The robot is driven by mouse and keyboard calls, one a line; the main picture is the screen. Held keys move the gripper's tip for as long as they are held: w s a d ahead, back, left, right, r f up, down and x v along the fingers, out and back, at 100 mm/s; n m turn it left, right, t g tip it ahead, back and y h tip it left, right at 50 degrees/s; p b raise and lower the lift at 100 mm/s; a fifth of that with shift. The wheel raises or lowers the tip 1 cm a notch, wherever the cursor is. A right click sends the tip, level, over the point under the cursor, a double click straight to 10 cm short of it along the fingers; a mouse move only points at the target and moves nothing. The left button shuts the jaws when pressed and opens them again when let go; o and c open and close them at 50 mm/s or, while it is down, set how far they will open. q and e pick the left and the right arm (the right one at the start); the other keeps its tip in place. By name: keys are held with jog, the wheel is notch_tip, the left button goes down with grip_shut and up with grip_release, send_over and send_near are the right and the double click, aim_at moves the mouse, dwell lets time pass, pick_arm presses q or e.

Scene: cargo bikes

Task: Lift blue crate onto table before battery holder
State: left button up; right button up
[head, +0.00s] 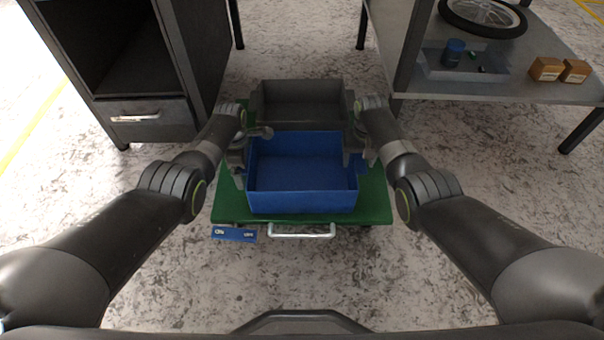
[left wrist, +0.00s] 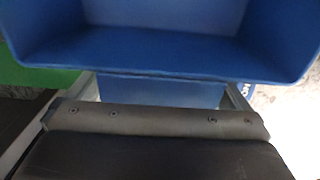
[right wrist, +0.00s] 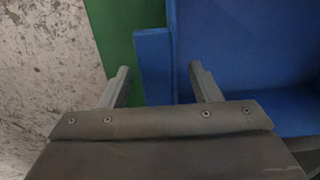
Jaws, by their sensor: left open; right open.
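The blue crate (head: 302,202) is empty and sits on a green cart (head: 378,203), in front of a grey crate. It also shows in the left wrist view (left wrist: 160,50) and the right wrist view (right wrist: 250,50). My left gripper (head: 243,150) is open at the crate's left side; in its wrist view the fingers (left wrist: 160,88) lie to either side of a blue part below the rim. My right gripper (head: 356,155) is open at the right side, its fingers (right wrist: 158,78) on either side of a blue side part. Contact cannot be told. No battery holder is clearly identifiable.
The grey crate (head: 302,104) stands behind the blue crate. A dark drawer cabinet (head: 150,120) is at left. At right, a grey table (head: 520,95) bears a tray (head: 432,72), a wheel (head: 483,14) and small boxes (head: 546,69). The cart has a metal handle (head: 302,235).

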pick_arm(q)
jog(key=shift+c, duration=0.3)
pick_arm(e)
jog(key=shift+c, duration=0.3)
pick_arm(q)
jog(key=c, duration=1.2)
pick_arm(e)
grip_shut()
pick_arm(q)
jog(key=c, duration=0.3)
